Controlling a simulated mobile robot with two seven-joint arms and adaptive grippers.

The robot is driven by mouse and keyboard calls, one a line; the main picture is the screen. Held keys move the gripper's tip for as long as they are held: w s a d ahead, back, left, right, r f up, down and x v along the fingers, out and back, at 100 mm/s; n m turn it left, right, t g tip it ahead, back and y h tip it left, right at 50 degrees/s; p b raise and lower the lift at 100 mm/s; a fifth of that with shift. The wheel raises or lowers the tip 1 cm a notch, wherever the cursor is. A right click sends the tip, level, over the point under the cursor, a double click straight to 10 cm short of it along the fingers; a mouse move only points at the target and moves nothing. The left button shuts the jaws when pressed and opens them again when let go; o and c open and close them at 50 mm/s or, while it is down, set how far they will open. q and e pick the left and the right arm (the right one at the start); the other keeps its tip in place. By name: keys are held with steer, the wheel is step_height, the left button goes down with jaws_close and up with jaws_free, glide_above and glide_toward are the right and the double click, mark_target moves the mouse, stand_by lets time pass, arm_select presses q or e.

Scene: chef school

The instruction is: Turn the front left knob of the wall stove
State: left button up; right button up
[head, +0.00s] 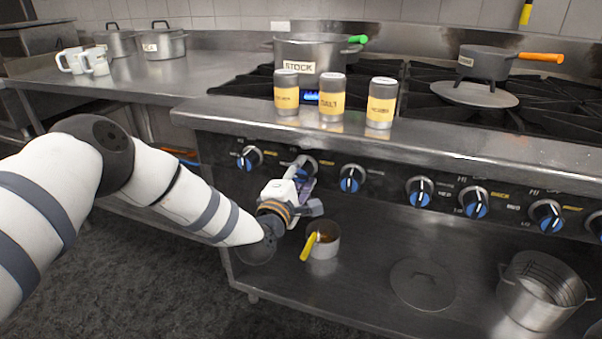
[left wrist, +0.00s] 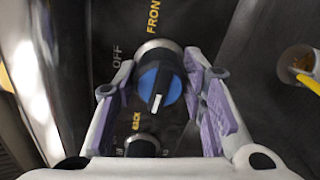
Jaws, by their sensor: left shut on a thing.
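The wall stove (head: 400,152) has a row of blue and black knobs along its front panel. The front left knob (left wrist: 160,85) is the second from the left, with the word FRONT beside it in the left wrist view. Its white pointer mark is toward the bottom of that view. My left gripper (head: 302,168) reaches this knob and hides most of it in the head view. In the left wrist view its purple-padded fingers (left wrist: 160,98) stand on both sides of the knob, shut on it. My right gripper is not in view.
The leftmost knob (head: 249,158) is close beside my left gripper; another knob (head: 352,178) is to its right. Three yellow-labelled cans (head: 331,99) stand on the ledge above. A small pot (head: 324,243) with a yellow handle sits on the shelf below.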

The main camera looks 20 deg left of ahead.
arm_select(q)
steer(key=m, duration=0.4)
steer(key=shift+m+p, duration=0.3)
steer(key=shift+p, duration=0.1)
steer(key=m, duration=0.4)
steer(key=shift+m+p, duration=0.3)
steer(key=shift+p, duration=0.05)
steer(key=m, duration=0.4)
steer(key=shift+p, duration=0.35)
steer(key=shift+a+f+m, duration=0.1)
steer(key=shift+m, duration=1.9)
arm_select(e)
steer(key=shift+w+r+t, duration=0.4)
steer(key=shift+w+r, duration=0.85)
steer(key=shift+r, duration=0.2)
arm_select(q)
steer(key=o, duration=1.2)
steer(key=shift+c, duration=0.2)
steer(key=shift+s, duration=0.1)
